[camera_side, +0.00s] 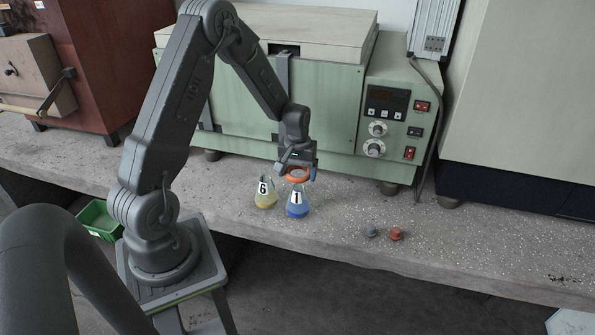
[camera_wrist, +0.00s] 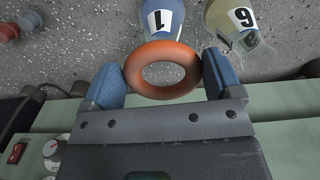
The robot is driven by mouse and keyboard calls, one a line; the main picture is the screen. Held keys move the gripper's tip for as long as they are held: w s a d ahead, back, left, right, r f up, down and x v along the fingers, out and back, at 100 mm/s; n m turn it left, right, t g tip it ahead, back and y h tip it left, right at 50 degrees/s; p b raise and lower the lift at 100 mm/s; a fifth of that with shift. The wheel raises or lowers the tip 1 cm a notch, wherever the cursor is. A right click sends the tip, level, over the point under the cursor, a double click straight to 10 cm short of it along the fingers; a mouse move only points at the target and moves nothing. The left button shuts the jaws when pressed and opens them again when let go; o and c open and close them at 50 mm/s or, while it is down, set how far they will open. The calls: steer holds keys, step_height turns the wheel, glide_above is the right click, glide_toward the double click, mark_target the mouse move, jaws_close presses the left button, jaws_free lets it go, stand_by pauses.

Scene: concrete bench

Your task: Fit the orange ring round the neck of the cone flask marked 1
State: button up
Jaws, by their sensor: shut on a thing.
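My gripper (camera_wrist: 163,82) is shut on the orange ring (camera_wrist: 163,47), with one blue finger pad on each side of it in the wrist view. In the side view the orange ring (camera_side: 297,170) is at the top of the cone flask marked 1 (camera_side: 297,206), which holds blue liquid and stands upright on the bench. The flask marked 1 also shows in the wrist view (camera_wrist: 168,22), beyond the ring and partly hidden by it. I cannot tell whether the ring is around the neck or just above it. The ring's hole shows only grey bench.
A cone flask marked 6 (camera_side: 265,194) with yellowish liquid stands close to the left of flask 1. A grey stopper (camera_side: 371,230) and a red stopper (camera_side: 396,234) lie to the right. A green oven (camera_side: 330,105) stands behind.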

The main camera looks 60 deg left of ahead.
mark_target(298, 188)
steer(key=shift+f, duration=3.15)
steer(key=o, duration=0.8)
steer(key=shift+o, duration=0.2)
steer(key=shift+r, duration=4.45)
steer(key=d+r+m+t, duration=0.1)
steer(key=d+r+m, duration=0.1)
steer(key=d+r, duration=0.55)
steer(key=s+d+r+m+t, duration=0.4)
steer(key=s+d+r+m, duration=0.3)
steer(key=s+d+r, duration=0.6)
steer(key=s+r, duration=0.2)
steer(key=s, duration=0.2)
steer(key=shift+s+d+t, duration=0.15)
steer(key=shift+d+t, duration=0.15)
steer(key=shift+d, duration=0.1)
steer(key=shift+r, duration=0.1)
